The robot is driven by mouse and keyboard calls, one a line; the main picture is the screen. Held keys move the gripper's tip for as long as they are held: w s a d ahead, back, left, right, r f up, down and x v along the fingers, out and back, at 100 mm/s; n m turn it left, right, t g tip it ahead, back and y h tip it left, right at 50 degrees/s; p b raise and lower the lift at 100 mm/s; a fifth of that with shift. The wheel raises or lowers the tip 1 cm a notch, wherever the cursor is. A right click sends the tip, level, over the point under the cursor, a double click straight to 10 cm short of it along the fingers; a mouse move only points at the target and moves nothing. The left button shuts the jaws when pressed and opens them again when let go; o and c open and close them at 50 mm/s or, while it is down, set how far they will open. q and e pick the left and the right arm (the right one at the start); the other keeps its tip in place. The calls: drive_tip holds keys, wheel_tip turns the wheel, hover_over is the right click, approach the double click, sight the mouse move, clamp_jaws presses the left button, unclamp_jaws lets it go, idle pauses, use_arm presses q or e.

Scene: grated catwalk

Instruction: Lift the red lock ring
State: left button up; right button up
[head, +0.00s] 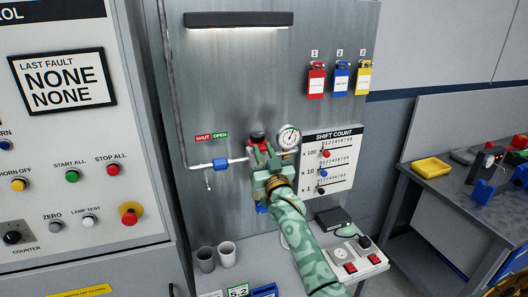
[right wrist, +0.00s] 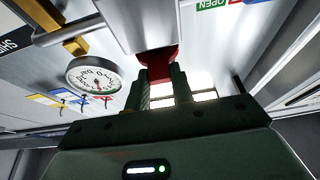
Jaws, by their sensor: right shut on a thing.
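The red lock ring (head: 257,139) shows as a small red part at the tip of my right gripper (head: 263,152), in front of the grey metal panel. In the right wrist view the red lock ring (right wrist: 159,64) sits between the green fingers of my right gripper (right wrist: 160,80), which is shut on it. A pale cylindrical part (right wrist: 150,20) adjoins the ring there. The fingers hide part of the ring. I cannot tell whether the ring still rests on its seat. My left gripper is in neither view.
A round gauge (head: 288,136) is close to the right of the gripper. The SHIFT COUNT board (head: 334,158) is further right. Two cups (head: 227,254) stand on the ledge below.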

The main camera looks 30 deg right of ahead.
drive_tip(key=shift+r, duration=0.25)
drive_tip(key=o, duration=1)
drive_tip(key=shift+f, duration=0.1)
drive_tip(key=shift+s+a+f, duration=0.1)
drive_tip(key=shift+s+f, duration=0.2)
drive_tip(key=shift+s, duration=0.05)
drive_tip(key=b+v, duration=0.1)
drive_tip(key=v, duration=1.4)
drive_tip(key=shift+s+a, duration=0.1)
drive_tip(key=shift+s, duration=0.05)
